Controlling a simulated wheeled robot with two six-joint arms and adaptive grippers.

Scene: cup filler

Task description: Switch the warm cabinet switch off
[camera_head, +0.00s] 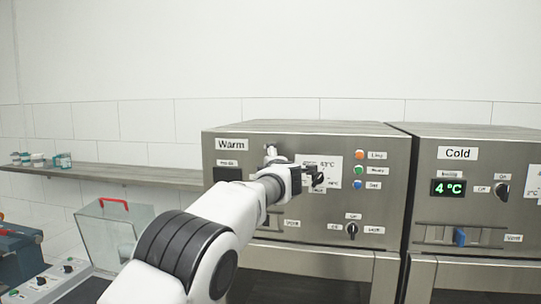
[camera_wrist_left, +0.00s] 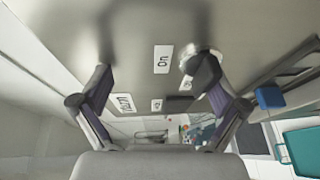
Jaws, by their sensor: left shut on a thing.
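The warm cabinet (camera_head: 222,205) is a steel box with a "Warm" label, and its small display (camera_head: 228,174) looks dark. My left gripper (camera_head: 293,167) is up against its front panel, right of that display. In the left wrist view the gripper (camera_wrist_left: 153,72) straddles the panel near the "On" label (camera_wrist_left: 162,59). Its fingers look well apart, with the right fingertip against the round warm cabinet switch (camera_wrist_left: 198,56). In the head view the gripper hides this switch, so its setting cannot be told. My right gripper is not in view.
The cold cabinet (camera_head: 470,215) stands close on the right, its display (camera_head: 448,188) reading 4 °C. Coloured buttons (camera_head: 359,170) and a lower black knob (camera_head: 352,230) are on the warm panel. A shelf (camera_head: 130,174) and a clear box with a red handle (camera_head: 105,232) are on the left.

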